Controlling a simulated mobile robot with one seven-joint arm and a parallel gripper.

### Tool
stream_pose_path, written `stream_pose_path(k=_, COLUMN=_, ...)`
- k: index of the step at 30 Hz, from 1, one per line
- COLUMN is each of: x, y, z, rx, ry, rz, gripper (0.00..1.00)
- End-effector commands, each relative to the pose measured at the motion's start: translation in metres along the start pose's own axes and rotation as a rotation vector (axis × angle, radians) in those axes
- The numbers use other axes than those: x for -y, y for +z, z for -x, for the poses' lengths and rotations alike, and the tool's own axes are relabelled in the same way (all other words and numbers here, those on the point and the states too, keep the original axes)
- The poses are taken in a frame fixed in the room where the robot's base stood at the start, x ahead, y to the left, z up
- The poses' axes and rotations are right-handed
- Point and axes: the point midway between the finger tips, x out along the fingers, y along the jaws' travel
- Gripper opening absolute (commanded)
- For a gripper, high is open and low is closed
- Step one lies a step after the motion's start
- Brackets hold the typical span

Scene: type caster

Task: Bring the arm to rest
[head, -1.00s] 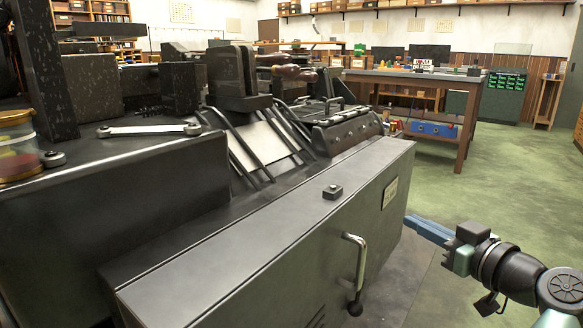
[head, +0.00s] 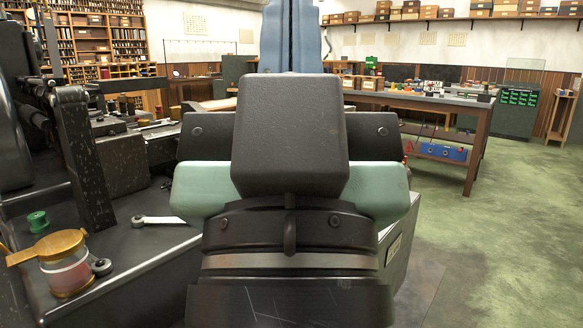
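I see nothing held.
A brass-lidded glass jar (head: 68,268), a green spool (head: 37,221) and a wrench (head: 160,220) are on the machine's dark top at left. A workbench (head: 478,145) with a blue box (head: 440,151) stands behind at right. The green floor (head: 500,250) at right is clear.

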Motion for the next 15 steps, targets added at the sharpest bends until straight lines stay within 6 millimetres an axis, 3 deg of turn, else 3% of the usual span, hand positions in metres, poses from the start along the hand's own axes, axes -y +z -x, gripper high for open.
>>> stream_pose_path(k=1, x=0.000, y=-0.021, z=-0.022, rx=-0.001, ry=0.000, rz=0.001, gripper=0.00)
stream_pose_path(k=15, x=0.000, y=-0.117, z=-0.125, rx=0.002, ry=-0.001, rz=0.002, gripper=0.00)
